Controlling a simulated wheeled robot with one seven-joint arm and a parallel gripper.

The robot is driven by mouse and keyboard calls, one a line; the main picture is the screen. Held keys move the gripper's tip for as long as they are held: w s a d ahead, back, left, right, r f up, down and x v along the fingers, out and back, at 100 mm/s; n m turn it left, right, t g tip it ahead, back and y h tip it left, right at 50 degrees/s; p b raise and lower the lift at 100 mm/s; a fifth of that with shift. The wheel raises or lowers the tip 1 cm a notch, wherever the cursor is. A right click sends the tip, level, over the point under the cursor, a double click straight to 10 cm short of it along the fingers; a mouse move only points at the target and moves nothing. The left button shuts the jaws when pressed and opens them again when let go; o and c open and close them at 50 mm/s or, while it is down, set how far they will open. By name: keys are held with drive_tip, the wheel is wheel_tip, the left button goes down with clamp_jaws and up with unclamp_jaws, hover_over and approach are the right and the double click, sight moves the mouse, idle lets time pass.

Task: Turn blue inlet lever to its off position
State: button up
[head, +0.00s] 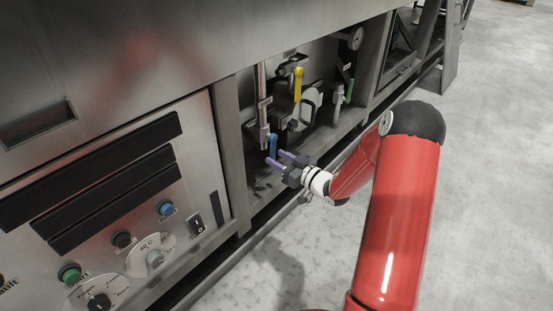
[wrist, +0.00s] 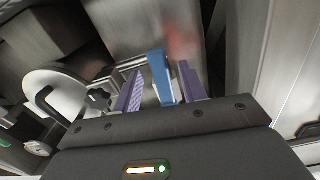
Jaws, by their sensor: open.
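The blue inlet lever (head: 273,146) hangs down inside the open bay of the machine, at the lower end of a vertical metal pipe (head: 262,105). My gripper (head: 277,158) is at the bay opening with its purple fingers pointing at the lever. In the wrist view the blue lever (wrist: 160,76) shows between the two purple fingers of my gripper (wrist: 160,85), nearer the right finger. The fingers are apart, and I cannot tell whether either touches the lever. The lever's pivot is not clear in the wrist view.
A yellow lever (head: 298,84) and a green lever (head: 349,91) are farther right in the bay. A frame post (head: 231,150) stands left of the blue lever. A control panel (head: 130,215) with knobs and buttons is at left. The floor (head: 480,180) at right is clear.

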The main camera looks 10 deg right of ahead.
drive_tip(key=shift+w+a, duration=0.4)
drive_tip(key=shift+w, duration=0.05)
clamp_jaws()
